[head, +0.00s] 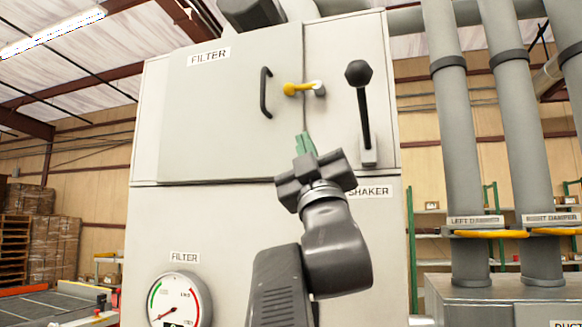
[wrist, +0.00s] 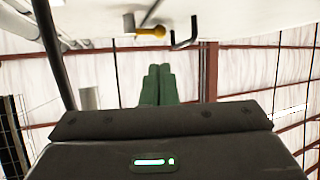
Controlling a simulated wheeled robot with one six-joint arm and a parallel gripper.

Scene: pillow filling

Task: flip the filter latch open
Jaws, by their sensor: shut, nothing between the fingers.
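The filter latch (head: 300,89) is a yellow handle on a grey pivot at the right edge of the filter door (head: 215,120). It lies level, its knob end pointing left over the door. It also shows in the wrist view (wrist: 150,31), near the top. My gripper (head: 304,142) is below the latch in the head view, apart from it. Its green fingers are shut and empty, and they also show in the wrist view (wrist: 158,82). The black door handle (head: 265,93) is just left of the latch; the door looks closed.
The shaker lever (head: 361,110), black with a round knob, stands upright right of the latch. A pressure gauge (head: 180,303) is at the lower left. Grey ducts (head: 455,140) with yellow damper handles (head: 490,234) stand at the right. The space before the door is clear.

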